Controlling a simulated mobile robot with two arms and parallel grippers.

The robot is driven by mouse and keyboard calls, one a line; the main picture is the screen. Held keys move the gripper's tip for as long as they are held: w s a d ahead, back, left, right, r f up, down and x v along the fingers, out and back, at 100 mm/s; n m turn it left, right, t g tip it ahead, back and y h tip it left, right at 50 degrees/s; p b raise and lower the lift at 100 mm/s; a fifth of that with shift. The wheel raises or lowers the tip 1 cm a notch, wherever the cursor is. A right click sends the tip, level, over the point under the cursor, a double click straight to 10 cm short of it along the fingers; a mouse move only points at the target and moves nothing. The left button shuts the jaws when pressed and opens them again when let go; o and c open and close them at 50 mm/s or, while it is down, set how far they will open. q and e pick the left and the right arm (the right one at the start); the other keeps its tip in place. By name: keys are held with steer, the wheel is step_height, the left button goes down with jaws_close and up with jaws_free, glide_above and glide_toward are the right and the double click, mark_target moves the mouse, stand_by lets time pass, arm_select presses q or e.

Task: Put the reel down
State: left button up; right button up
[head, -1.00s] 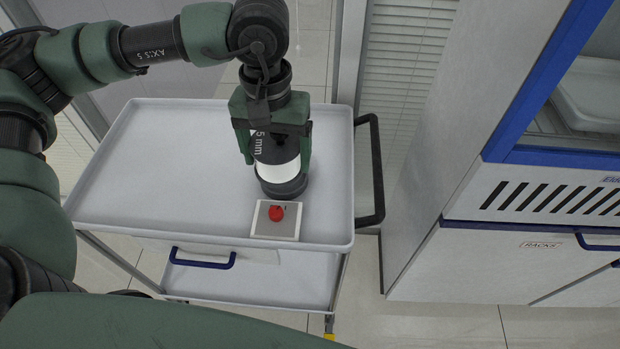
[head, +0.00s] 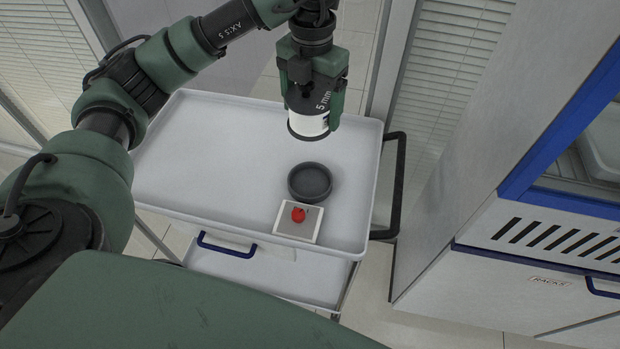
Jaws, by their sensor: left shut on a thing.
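My left gripper (head: 312,108) is shut on the reel (head: 310,122), a white cylinder with a dark band marked "5 mm" and a dark lower rim. It holds the reel roughly upright over the white trolley top (head: 215,160). A dark round shallow dish (head: 310,182) sits on the trolley just in front of the reel in the picture, apart from it. My right gripper is not in view.
The trolley's left part is clear. A dark handle (head: 397,185) is on its right side. A white cabinet with blue trim (head: 520,290) stands at the right.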

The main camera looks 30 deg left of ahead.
arm_select(q)
steer(key=shift+a+n, duration=0.1)
steer(key=shift+n, duration=0.4)
steer(key=shift+f, duration=0.35)
glide_toward(309, 184)
steer(key=shift+w+f+p, duration=0.15)
steer(key=shift+w+p, duration=0.15)
steer(key=shift+p, duration=0.15)
steer(key=shift+f+p, duration=0.3)
steer(key=shift+f, duration=2.1)
steer(key=shift+f+b, duration=0.35)
steer(key=shift+b, duration=0.05)
steer(key=shift+s+f, duration=0.25)
steer(key=o, duration=1.6)
steer(key=shift+s+f, duration=0.1)
steer(key=shift+f, duration=0.05)
steer(key=shift+c, duration=0.2)
steer(key=shift+r, duration=0.4)
steer(key=shift+r+p, duration=0.5)
steer(key=shift+p, duration=0.1)
step_height(309, 184, up, 12)
steer(key=b, duration=0.3)
steer(key=shift+w, duration=0.35)
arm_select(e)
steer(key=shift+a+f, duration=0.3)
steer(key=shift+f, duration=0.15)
